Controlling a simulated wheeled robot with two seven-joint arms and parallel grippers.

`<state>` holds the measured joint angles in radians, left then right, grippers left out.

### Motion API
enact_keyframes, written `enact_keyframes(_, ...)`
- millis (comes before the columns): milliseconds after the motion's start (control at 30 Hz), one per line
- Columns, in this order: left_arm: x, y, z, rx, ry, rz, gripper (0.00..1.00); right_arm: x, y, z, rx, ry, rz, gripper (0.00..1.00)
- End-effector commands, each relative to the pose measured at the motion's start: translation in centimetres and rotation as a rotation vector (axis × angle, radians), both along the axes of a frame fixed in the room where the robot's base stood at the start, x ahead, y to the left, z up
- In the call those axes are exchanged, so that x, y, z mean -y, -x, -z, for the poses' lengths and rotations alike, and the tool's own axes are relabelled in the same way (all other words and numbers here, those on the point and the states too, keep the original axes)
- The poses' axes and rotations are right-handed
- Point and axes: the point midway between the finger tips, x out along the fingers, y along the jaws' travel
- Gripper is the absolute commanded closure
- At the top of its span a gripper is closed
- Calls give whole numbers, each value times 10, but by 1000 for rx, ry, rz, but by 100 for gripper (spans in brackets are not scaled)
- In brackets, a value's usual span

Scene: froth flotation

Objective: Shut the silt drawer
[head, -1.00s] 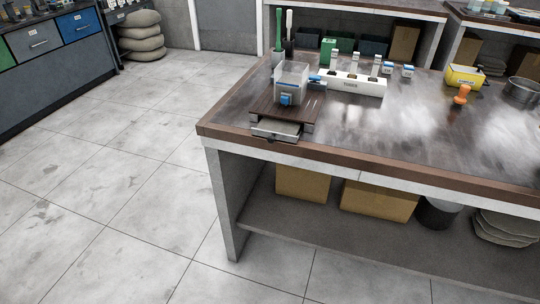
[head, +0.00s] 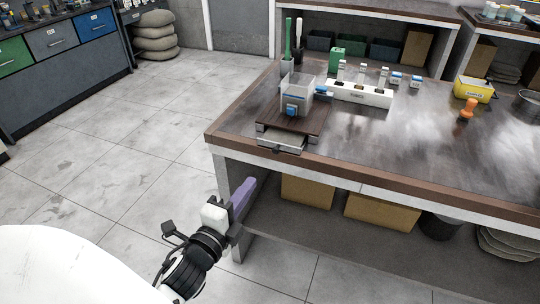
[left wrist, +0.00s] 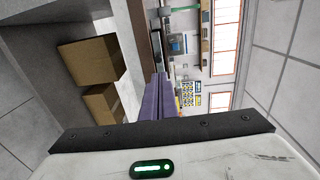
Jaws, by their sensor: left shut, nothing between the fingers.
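The silt drawer (head: 281,144) is a pale, shallow drawer under a dark wooden stand (head: 305,122) near the table's front left corner. It sticks out towards the front edge of the table. A clear box with a blue tap (head: 297,98) stands on top of the stand. My left gripper (head: 248,190) has purple fingers, shut and empty, in front of the table leg and below the tabletop, apart from the drawer. The purple fingers also show in the left wrist view (left wrist: 159,95); the drawer is not seen there. My right gripper is not in view.
The table's brown front edge (head: 350,171) lies above and right of my left gripper. Cardboard boxes (head: 382,212) stand on the lower shelf. A white rack (head: 358,94) and a yellow container (head: 474,89) stand on the table. The floor at left is clear.

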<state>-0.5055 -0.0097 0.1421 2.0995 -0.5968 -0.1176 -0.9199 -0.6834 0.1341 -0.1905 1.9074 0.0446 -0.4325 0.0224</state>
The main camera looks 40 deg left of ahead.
Motion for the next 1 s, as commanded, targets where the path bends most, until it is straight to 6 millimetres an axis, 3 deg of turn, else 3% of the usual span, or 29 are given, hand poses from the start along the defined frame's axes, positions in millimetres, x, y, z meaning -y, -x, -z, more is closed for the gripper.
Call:
enact_keyframes(400, -17, -82, 6, 0, 6, 0, 100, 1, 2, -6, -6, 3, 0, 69)
enact_keyframes(600, -23, -113, 9, -3, 8, 0, 100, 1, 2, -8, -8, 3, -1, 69)
enact_keyframes(800, -25, -127, 11, -3, 9, 0, 100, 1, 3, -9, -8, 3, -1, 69)
enact_keyframes(1000, -26, -128, 11, -4, 8, 0, 100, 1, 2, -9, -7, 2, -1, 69)
